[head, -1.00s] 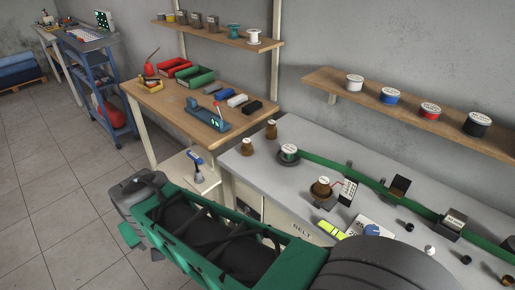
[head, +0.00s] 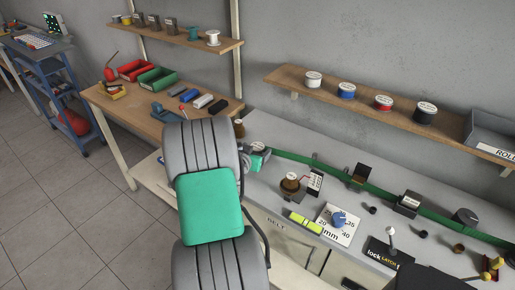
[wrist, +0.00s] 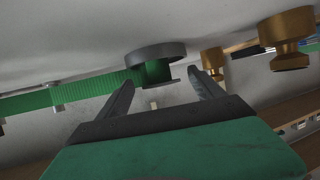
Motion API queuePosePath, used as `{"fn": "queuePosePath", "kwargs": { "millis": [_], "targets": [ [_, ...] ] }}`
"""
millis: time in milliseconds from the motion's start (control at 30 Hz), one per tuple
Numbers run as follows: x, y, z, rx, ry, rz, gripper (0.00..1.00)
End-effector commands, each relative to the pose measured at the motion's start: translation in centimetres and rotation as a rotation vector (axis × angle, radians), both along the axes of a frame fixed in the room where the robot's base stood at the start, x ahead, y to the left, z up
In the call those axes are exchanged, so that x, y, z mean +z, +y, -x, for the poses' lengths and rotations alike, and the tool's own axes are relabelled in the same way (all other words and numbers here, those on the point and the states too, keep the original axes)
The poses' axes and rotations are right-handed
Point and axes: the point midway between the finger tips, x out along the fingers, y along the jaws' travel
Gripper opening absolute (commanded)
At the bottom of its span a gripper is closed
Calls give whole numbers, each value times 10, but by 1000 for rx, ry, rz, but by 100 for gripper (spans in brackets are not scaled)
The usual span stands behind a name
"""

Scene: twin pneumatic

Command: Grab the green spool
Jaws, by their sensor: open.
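The green spool (wrist: 156,72) shows in the wrist view, hanging from a round grey base because that view is tilted over. A green belt runs up to its left side. My gripper (wrist: 162,82) is open, with one finger to each side of the spool's near end. The spool looks just beyond or barely between the fingertips, and I cannot tell if they touch it. In the head view my gripper (head: 252,161) is at the left end of the bench, and the spool is mostly hidden there by it.
Brown knob-like pieces (wrist: 290,38) stand to the right of the spool in the wrist view. Along the bench are a brown spool stand (head: 290,184), a dial card (head: 338,224) and a black box (head: 408,204). A wall shelf (head: 365,108) with several spools runs above.

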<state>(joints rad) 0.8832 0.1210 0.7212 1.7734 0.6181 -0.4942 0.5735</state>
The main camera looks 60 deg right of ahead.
Motion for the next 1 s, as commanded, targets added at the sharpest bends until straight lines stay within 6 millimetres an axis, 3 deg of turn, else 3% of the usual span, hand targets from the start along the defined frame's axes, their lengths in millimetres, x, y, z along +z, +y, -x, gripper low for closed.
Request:
{"fn": "queuePosePath", "kwargs": {
  "millis": [267,1000],
  "targets": [
    [-3,-6,-1,1,1,0,77],
    [-3,-6,-1,2,0,0,17]
  ]
}}
